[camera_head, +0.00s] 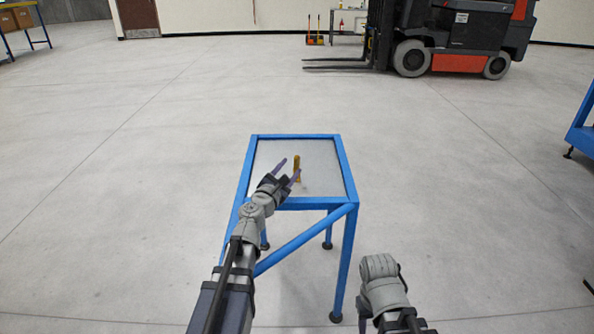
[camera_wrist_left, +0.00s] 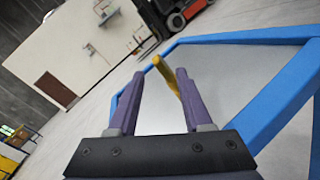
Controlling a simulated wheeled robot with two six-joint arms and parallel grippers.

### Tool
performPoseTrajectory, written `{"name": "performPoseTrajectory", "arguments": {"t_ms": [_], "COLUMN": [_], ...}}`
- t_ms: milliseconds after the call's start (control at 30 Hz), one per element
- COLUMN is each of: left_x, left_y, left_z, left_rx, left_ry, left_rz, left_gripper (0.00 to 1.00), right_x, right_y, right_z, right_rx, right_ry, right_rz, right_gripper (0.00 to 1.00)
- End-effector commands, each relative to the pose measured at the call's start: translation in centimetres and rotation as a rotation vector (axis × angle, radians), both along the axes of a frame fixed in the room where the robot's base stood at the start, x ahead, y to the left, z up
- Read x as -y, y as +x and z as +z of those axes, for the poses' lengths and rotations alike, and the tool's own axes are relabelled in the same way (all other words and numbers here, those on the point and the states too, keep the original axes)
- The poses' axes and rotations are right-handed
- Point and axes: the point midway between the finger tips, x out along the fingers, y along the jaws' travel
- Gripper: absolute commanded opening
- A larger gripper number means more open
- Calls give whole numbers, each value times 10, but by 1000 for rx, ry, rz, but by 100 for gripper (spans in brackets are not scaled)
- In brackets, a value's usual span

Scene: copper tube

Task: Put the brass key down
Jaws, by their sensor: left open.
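The brass key (camera_head: 297,168) is a small golden piece at the middle of the small blue-framed table (camera_head: 322,170). I cannot tell whether it stands or lies on the pale top. My left gripper (camera_head: 291,167) is open over the table, with its purple fingertips close to the key. In the left wrist view, the key (camera_wrist_left: 166,74) shows between and beyond the spread fingers (camera_wrist_left: 160,78), nearest the right one. I cannot tell whether a finger touches it. My right arm is at the lower right, short of the table; its fingers do not show.
The rest of the tabletop is bare, and open grey floor surrounds the table. A forklift (camera_head: 440,35) stands far back at the right. Another blue frame (camera_head: 582,130) is at the right edge, and a table with boxes (camera_head: 17,20) is far left.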

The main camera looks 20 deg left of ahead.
Motion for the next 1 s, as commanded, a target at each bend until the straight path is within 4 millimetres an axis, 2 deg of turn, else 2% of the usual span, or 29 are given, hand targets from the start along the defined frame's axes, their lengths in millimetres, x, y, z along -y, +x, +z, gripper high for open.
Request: {"name": "performPoseTrajectory", "arguments": {"t_ms": [133, 333, 567, 833, 1000], "left_x": [1, 2, 2, 5, 5], "left_y": [7, 11, 12, 37, 39], "left_z": [-1, -1, -1, -2, -2], "left_rx": [-32, -56, -61, -61, -60], "left_ry": [-283, -494, -539, -537, -536], "left_rz": [0, 0, 0, -1, 0], "left_gripper": [50, 50, 50, 50, 50], "right_x": [0, 0, 0, 0, 0], "right_y": [0, 0, 0, 0, 0], "right_z": [-1, -1, -1, -2, -2], "right_rx": [0, 0, 0, 0, 0], "right_ry": [0, 0, 0, 0, 0], "right_rz": [0, 0, 0, 0, 0], "right_gripper": [50, 50, 50, 50, 50]}}
